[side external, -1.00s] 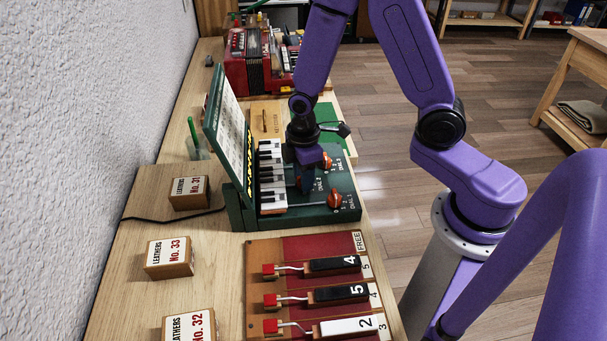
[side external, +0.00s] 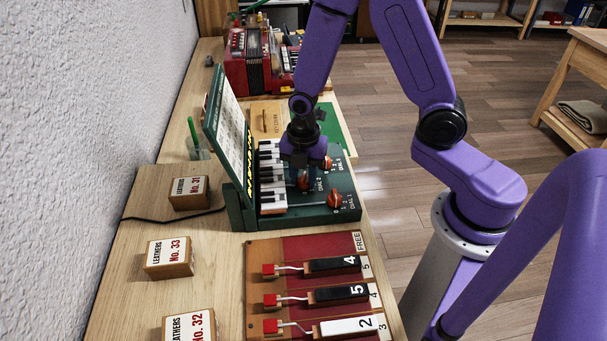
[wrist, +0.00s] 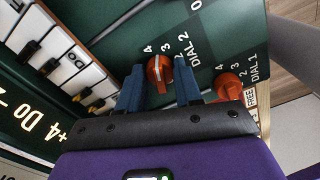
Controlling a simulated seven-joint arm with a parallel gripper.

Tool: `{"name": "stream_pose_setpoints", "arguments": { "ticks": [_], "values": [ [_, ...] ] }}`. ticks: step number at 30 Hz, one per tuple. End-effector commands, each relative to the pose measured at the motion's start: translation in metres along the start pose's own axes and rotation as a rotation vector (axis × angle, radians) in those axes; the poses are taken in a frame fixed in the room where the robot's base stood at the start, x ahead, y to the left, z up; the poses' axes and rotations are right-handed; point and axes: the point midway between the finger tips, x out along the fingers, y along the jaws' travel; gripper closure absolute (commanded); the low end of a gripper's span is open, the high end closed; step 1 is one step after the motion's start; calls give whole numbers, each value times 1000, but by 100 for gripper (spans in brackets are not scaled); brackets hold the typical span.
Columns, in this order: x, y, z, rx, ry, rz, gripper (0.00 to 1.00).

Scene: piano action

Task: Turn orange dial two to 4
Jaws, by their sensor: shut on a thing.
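Orange dial two (wrist: 154,64) sits on the dark green panel beside its "DIAL 2" label and shows a pale line on top. In the wrist view, the two blue fingers of my gripper (wrist: 160,75) stand on either side of it, shut on it. In the side view my gripper (side external: 304,172) points down at the panel, and dial two (side external: 304,183) is partly hidden by the fingers. The numbers 2, 3 and 4 show near the dial. I cannot tell exactly which number its line points to.
Orange dial one (side external: 334,199) is close by, nearer the camera; another orange dial (side external: 328,163) is behind. Piano keys (side external: 272,180) and an upright sheet board (side external: 226,140) stand left of the dials. A red board (side external: 290,246) with numbered keys lies in front.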

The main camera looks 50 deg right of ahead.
Motion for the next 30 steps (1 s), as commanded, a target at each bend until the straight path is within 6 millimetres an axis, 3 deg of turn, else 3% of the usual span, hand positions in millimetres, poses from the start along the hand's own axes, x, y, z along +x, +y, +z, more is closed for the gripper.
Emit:
{"name": "stream_pose_setpoints", "arguments": {
  "ticks": [13,30],
  "values": [
    [-1,1,0,-226,0,4,96],
    [-1,1,0,-256,0,3,96]
  ]
}}
